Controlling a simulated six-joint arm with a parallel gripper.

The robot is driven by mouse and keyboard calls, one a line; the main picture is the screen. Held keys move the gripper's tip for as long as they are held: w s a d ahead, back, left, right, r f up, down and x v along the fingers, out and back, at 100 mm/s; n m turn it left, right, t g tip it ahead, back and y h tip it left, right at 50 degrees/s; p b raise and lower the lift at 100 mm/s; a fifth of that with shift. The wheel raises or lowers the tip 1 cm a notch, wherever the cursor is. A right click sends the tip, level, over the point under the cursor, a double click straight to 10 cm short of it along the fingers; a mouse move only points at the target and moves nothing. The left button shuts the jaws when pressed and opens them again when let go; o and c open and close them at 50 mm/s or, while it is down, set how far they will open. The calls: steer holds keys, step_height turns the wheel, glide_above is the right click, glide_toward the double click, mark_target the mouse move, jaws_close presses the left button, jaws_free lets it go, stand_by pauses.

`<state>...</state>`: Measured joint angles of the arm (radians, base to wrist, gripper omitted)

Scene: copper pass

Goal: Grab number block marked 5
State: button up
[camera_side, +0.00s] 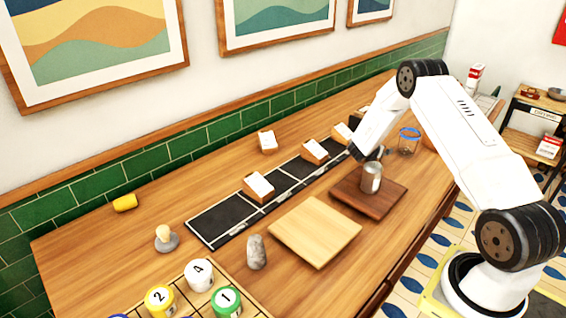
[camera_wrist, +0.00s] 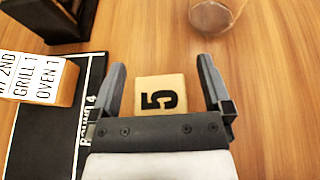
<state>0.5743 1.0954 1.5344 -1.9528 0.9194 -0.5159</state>
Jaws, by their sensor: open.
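The number block marked 5 (camera_wrist: 160,93) is a light wooden square with a black 5, lying on the wooden counter in the wrist view. My gripper (camera_wrist: 162,80) is open above it, one finger on each side of the block, with gaps between fingers and block. The near edge of the block is hidden by the gripper body. In the side view my gripper end (camera_side: 375,152) is behind the metal can, and the block is hidden there.
A card holder (camera_wrist: 38,78) stands on a black mat (camera_wrist: 40,135) to the left. A clear glass (camera_wrist: 212,14) stands at the upper right. In the side view a metal can (camera_side: 371,178) stands on a dark board (camera_side: 385,200), near a pale board (camera_side: 314,230).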

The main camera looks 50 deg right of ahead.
jaws_close()
steer(key=shift+r, duration=0.25)
steer(key=shift+r, duration=0.85)
steer(key=s+a+r, duration=0.8)
steer(key=s+r, duration=0.3)
steer(key=shift+a, duration=0.4)
steer(key=shift+w, duration=0.1)
